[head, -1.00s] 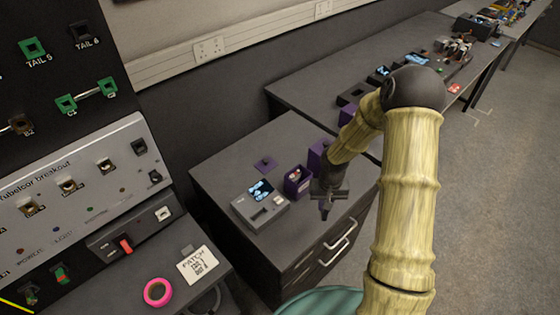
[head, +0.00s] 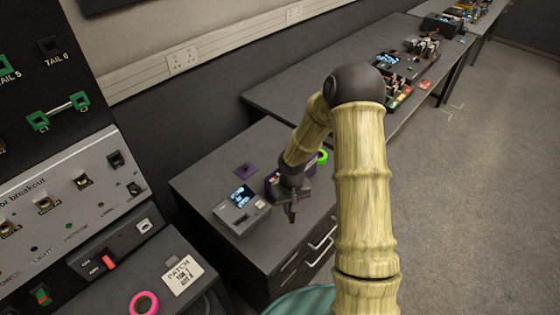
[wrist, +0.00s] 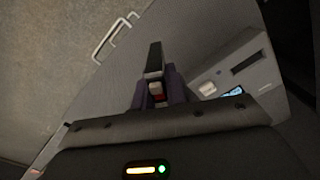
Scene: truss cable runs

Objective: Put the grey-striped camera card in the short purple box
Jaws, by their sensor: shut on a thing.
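My gripper (head: 291,212) hangs just in front of the purple box (head: 273,183), between it and the table's front edge. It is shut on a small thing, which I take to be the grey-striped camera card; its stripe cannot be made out. In the wrist view, dark jaw parts (wrist: 154,62) stand before purple walls (wrist: 176,86), with small red and pale pieces between them. Part of the purple box is hidden behind my arm in the head view. I cannot tell whether the held thing touches the box.
A grey device with a lit screen (head: 240,208) stands left of the box, and shows at right in the wrist view (wrist: 232,75). A flat purple piece (head: 246,170) lies behind. Drawer handles (head: 321,243) project below.

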